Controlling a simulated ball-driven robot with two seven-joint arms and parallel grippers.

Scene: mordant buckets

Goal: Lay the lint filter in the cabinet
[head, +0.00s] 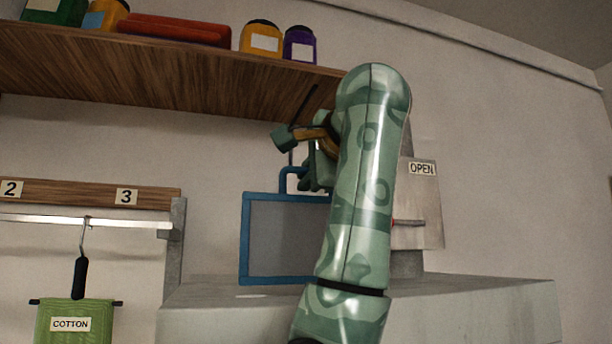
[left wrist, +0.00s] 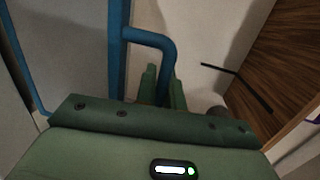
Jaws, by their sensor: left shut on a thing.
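The lint filter (head: 285,235) is a flat grey mesh panel in a blue frame with a blue loop handle on top. It hangs upright just above or at the grey ledge; I cannot tell if it touches. My left gripper (head: 312,178) is shut on the handle, its fingers partly hidden by my arm. In the left wrist view, the filter's blue handle (left wrist: 150,38) runs to the green fingers (left wrist: 163,88). My right gripper is not in view.
A wooden shelf (head: 180,70) with several jars and a red item overhangs above. The grey ledge (head: 480,298) has free room at right.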

